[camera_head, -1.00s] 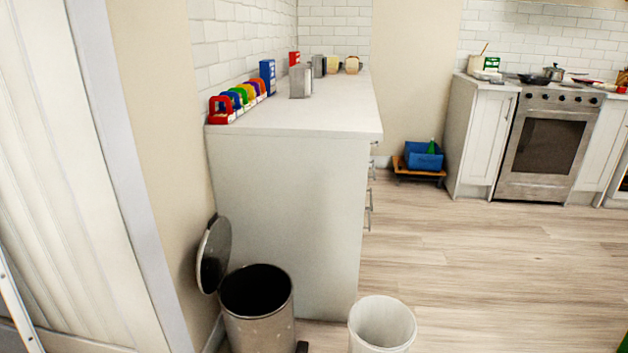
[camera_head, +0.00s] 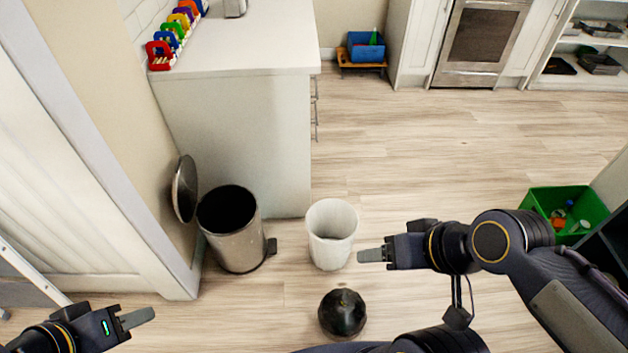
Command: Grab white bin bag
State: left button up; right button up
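A white, open-topped container (camera_head: 332,240), which looks like the white bin bag or a bin lined with it, stands upright on the floor at the middle. My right gripper (camera_head: 374,255) is just right of it in the picture, pointing left towards it, with no clear contact. My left gripper (camera_head: 136,318) is at the lower left, pointing right, far from the white container and with nothing visible in it. The fingers of both grippers overlap from this angle, so their opening cannot be told.
A metal pedal bin (camera_head: 236,243) with its lid (camera_head: 185,188) raised stands left of the white container. A round black object (camera_head: 342,314) is on the floor in front. A white counter (camera_head: 245,125) stands behind. A green crate (camera_head: 593,208) is at the right. Open floor lies between.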

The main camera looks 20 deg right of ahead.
aim_at(332, 225)
jog(key=i+j+z, duration=0.15)
jog(key=i+j, duration=0.5)
jog(key=i+j+z, duration=0.1)
jog(key=i, duration=0.25)
jog(key=j, duration=0.1)
